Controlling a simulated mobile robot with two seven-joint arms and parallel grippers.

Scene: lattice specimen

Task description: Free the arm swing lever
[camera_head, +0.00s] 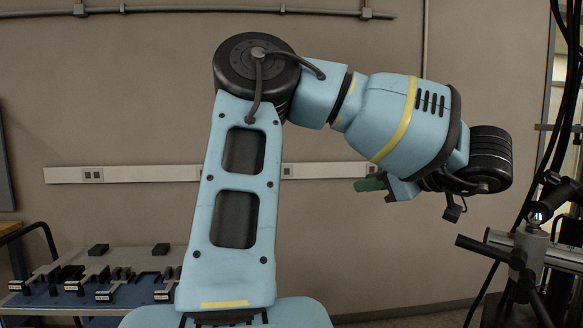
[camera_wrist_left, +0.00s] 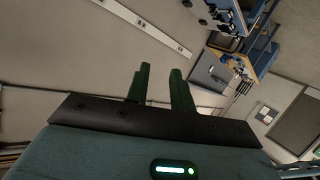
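A grey metal clamp stand (camera_head: 529,262) with black lever handles (camera_head: 488,251) stands at the right edge of the head view, partly cut off. I cannot tell for certain which handle is the arm swing lever. My left gripper (camera_head: 370,184) shows small in the head view, its green fingers pointing left, away from the stand and touching nothing. In the left wrist view its two green fingers (camera_wrist_left: 159,70) are apart with an empty gap between them. The lever does not show there. My right gripper is not in view.
My blue left arm fills the middle of the head view. A bench (camera_head: 133,263) with several black-and-grey fixtures stands at the lower left. Black cables (camera_head: 562,100) hang beside the stand. A white rail (camera_head: 120,174) runs along the wall.

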